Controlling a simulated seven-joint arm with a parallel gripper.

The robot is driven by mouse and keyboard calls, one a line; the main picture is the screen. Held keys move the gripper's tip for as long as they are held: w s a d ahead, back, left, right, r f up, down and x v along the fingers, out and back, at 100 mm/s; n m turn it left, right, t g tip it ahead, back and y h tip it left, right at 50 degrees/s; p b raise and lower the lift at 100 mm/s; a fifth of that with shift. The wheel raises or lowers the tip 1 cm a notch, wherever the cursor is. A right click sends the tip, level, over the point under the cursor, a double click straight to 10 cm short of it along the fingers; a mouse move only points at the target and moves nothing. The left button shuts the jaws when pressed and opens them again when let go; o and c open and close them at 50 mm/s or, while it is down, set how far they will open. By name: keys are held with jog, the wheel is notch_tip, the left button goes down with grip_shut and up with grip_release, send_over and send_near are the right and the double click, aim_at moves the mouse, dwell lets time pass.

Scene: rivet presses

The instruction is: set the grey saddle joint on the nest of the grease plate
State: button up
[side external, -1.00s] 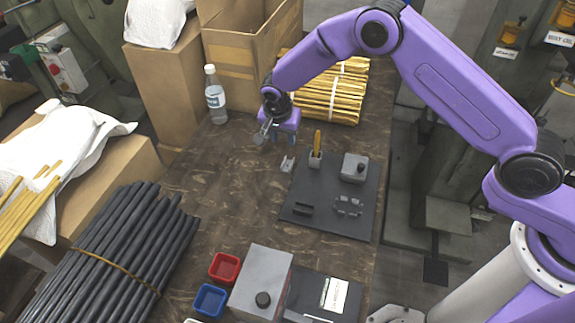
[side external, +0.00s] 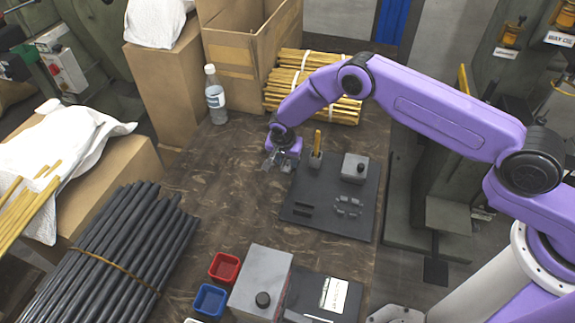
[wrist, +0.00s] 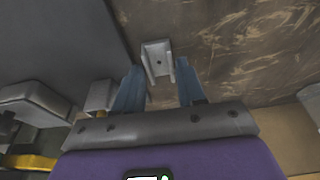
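The grey saddle joint (wrist: 157,58) is a small U-shaped piece standing on the brown table beside the plate. My gripper (wrist: 160,84) is open and low over it, blue fingers apart. In the wrist view the joint shows just beyond and between the fingertips; I cannot tell whether they touch it. In the side view my gripper (side external: 281,163) hides most of the joint. The dark grease plate (side external: 325,222) lies to the right of it. On the plate, a group of small raised grey corner pieces (side external: 348,206), which looks like the nest, is empty.
A bottle (side external: 215,95) and yellow rods (side external: 300,85) stand behind. Red (side external: 225,267) and blue (side external: 210,301) bins are in front.

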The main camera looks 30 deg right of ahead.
jog(key=shift+w+d+f, duration=0.1)
jog(key=shift+d+f, duration=0.05)
jog(key=shift+f, duration=0.35)
grip_shut()
jog(key=shift+r, duration=0.15)
jog(key=shift+r, duration=0.65)
jog(key=s+d+r, duration=0.2)
jog(key=s+r, duration=0.4)
jog(key=s, duration=0.1)
jog(key=s+d+r, duration=0.3)
jog(key=s+r, duration=0.2)
jog(key=s, duration=0.1)
jog(key=s+d+r+n+t+y, duration=0.1)
jog(key=s+d+r+n, duration=0.3)
jog(key=d+r+n, duration=0.5)
jog(key=d+r+y, duration=0.1)
jog(key=d+r, duration=0.5)
jog(key=d, duration=0.1)
jog(key=shift+d+r, duration=0.25)
jog(key=shift+r, duration=0.15)
